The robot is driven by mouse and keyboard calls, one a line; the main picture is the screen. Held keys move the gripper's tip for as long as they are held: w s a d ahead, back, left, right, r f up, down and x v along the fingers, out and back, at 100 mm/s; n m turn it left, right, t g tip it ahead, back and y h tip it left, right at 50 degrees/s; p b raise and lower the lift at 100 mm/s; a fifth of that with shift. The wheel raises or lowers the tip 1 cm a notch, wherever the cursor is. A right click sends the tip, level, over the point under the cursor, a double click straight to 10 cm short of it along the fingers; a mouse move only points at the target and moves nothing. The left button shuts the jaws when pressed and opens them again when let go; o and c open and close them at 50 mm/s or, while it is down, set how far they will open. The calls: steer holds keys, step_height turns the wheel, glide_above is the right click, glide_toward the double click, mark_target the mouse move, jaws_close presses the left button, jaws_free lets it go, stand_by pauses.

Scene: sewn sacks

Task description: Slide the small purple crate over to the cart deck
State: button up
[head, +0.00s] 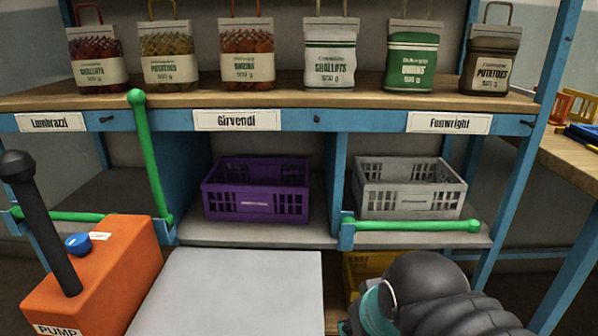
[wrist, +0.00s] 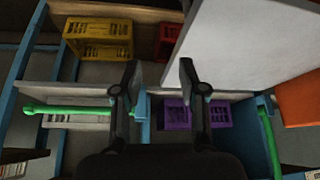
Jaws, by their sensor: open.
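The small purple crate (head: 255,190) sits upright and looks empty in the middle bay of the blue rack, under the "Girvendi" label. It also shows in the wrist view (wrist: 178,116), partly hidden behind one finger. The cart deck (head: 235,292) is a flat, bare, pale grey plate in front of that bay, and it fills the upper right of the wrist view (wrist: 245,38). My gripper (wrist: 159,72) is open and empty, its two fingers wide apart. In the head view my dark arm at the bottom right hides the gripper's fingers.
A green bar (head: 150,150) stands upright left of the purple crate; no bar crosses its bay. Another green bar (head: 418,226) lies across the grey crate's (head: 410,188) bay. An orange pump box (head: 95,275) with a black post stands left of the deck. A yellow crate (wrist: 98,38) sits lower.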

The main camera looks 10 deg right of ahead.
steer(key=shift+w+d, duration=0.1)
steer(key=shift+w, duration=0.15)
steer(key=w+a+r+n+t+y, duration=0.1)
steer(key=w+a+r+t+y, duration=0.2)
steer(key=w, duration=0.8)
steer(key=w+a+r+t, duration=0.3)
steer(key=w+a+r, duration=0.15)
steer(key=w, duration=0.55)
steer(key=w+d+m+h, duration=0.1)
steer(key=w+d+h, duration=0.1)
steer(key=w, duration=0.5)
steer(key=w+d+f+m+t+h, duration=0.1)
steer(key=w+d+m+h, duration=0.1)
steer(key=w, duration=0.5)
steer(key=shift+d+f+m+t+h, duration=0.25)
steer(key=shift+d+h, duration=0.3)
steer(key=shift+h, duration=0.45)
